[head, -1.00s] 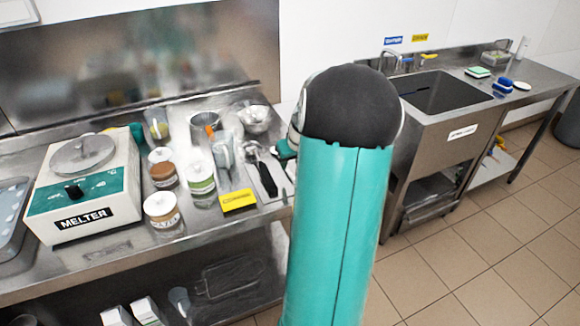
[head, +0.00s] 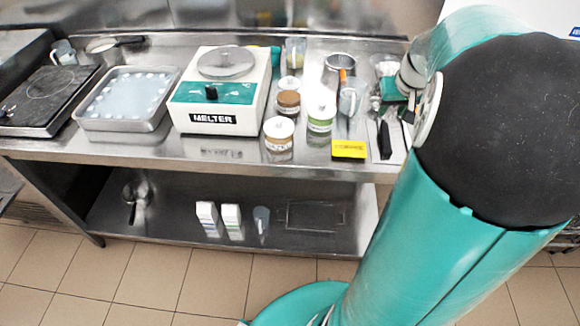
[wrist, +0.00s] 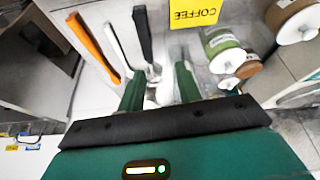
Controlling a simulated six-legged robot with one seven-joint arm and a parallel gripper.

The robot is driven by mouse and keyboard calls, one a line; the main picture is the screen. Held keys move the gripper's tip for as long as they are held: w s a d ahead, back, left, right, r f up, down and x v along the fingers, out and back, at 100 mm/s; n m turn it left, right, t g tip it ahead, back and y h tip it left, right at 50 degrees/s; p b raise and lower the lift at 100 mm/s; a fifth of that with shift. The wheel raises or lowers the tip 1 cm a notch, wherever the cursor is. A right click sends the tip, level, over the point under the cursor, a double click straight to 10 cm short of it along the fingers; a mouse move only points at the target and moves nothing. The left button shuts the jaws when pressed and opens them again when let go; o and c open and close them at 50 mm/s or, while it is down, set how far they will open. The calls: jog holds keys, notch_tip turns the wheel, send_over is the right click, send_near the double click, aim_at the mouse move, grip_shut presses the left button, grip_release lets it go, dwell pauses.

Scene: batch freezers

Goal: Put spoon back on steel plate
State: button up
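My gripper (wrist: 159,72) points down over the tools at the right end of the steel counter, its two green fingers apart. It also shows in the head view (head: 396,92), partly hidden by my arm. Between and below the fingers are shiny pale tool heads; I cannot tell whether they touch. A black-handled tool (wrist: 143,32), a pale-handled tool (wrist: 118,46) and an orange-handled tool (wrist: 88,42) lie side by side. I cannot tell which is the spoon. A pale flat plate (head: 397,152) lies under the tools, with a black handle (head: 385,140) on it.
A yellow COFFEE label (wrist: 194,13) lies close beside the tools. The melter (head: 222,92) and a steel tray (head: 122,122) are farther left on the counter (head: 320,165).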

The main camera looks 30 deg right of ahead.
jog(key=a+r+n, duration=0.1)
jog(key=a+r, duration=0.2)
jog(key=a, duration=0.8)
jog(key=s+a+n, duration=0.1)
jog(key=s+a, duration=0.2)
jog(key=a, duration=0.4)
jog(key=s+a+r+n+t+y, duration=0.1)
jog(key=s+a, duration=0.2)
jog(key=a, duration=0.5)
jog(key=s+a+n+y, duration=0.1)
jog(key=s+a, duration=0.3)
jog(key=a, duration=0.4)
jog(key=shift+r+n+t, duration=0.15)
jog(key=shift+n+t, duration=0.15)
jog(key=shift+n, duration=0.1)
jog(key=shift+d, duration=0.1)
